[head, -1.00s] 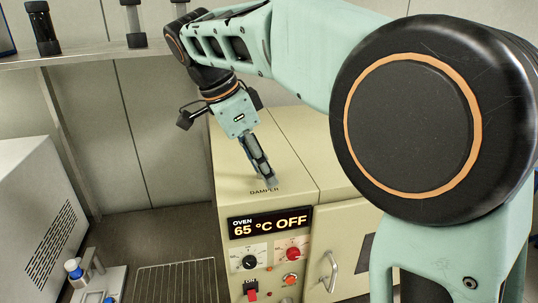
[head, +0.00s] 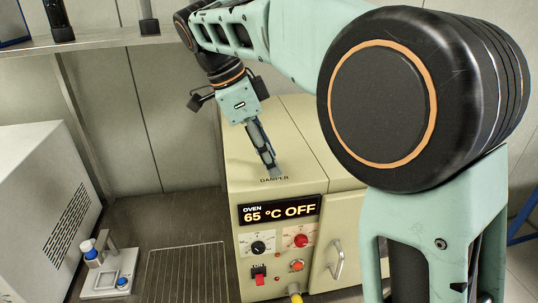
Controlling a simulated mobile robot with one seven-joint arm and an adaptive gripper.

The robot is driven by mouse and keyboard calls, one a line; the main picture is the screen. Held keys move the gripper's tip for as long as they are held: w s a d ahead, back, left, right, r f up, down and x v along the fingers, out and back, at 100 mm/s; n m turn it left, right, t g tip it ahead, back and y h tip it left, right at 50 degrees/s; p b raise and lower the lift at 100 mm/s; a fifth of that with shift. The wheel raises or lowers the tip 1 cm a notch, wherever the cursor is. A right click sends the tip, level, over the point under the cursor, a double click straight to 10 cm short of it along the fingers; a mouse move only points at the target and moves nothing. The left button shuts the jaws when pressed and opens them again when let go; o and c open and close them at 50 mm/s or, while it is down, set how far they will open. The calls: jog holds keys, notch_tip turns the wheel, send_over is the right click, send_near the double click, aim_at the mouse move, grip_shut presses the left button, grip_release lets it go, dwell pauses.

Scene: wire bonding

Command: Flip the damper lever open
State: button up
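The cream oven (head: 295,150) stands in the middle of the head view, with its display (head: 279,210) reading "65 °C OFF". The word "DAMPER" (head: 274,180) is printed on the oven's top near the front edge. My gripper (head: 272,168) points down at the oven top just behind that label. I cannot make out the damper lever; my gripper's fingers cover that spot. The fingers look close together, but I cannot tell whether they are shut or hold anything.
The oven front has knobs, a red switch (head: 260,279) and a door handle (head: 336,260). Left of it are a wire rack (head: 188,273), a small stand with blue-capped parts (head: 106,280) and a grey vented box (head: 45,200). A shelf (head: 110,38) runs above at the back left.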

jog(key=shift+o, duration=1.4)
jog(key=v, duration=1.2)
jog(key=shift+a, duration=0.1)
